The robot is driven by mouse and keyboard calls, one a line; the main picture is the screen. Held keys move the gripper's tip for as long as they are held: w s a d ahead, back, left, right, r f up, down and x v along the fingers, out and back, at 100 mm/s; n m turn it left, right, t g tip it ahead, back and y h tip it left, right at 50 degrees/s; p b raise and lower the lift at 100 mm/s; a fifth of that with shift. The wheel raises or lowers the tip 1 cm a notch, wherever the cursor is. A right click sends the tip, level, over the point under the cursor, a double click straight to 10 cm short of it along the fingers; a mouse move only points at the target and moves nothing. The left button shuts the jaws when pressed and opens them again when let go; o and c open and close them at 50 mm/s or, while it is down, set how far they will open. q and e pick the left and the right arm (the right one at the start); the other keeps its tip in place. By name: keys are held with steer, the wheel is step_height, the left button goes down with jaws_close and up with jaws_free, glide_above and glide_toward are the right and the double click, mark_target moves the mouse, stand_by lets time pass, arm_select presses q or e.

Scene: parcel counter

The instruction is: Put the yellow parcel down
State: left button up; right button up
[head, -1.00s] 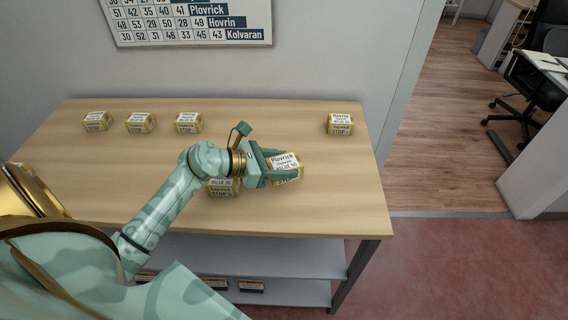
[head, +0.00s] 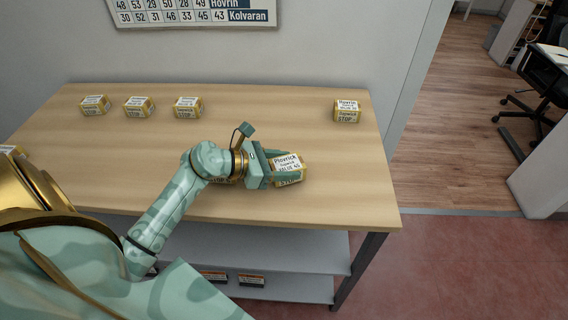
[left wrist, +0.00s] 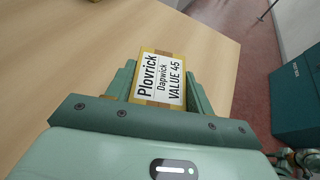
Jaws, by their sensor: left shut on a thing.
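The yellow parcel (head: 288,168) has a white label reading Plovrick. My left gripper (head: 279,166) is shut on it, one finger along each side. In the left wrist view the parcel (left wrist: 160,78) sits between the two fingers (left wrist: 162,92), and its label reads Value 45. The parcel is over the front right part of the wooden table (head: 330,205), tilted slightly in the picture. I cannot tell whether its underside touches the table. My right gripper is not in view.
Three similar parcels stand in a row at the back left: one (head: 95,105), another (head: 139,107) and a third (head: 187,107). Another (head: 347,111) stands at the back right. My left wrist largely hides one more parcel. The tabletop right of the held parcel is clear.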

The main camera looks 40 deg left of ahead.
arm_select(q)
steer(key=shift+f+b, duration=0.4)
steer(key=shift+f, duration=0.15)
steer(key=o, duration=1.2)
steer(key=shift+o, duration=0.2)
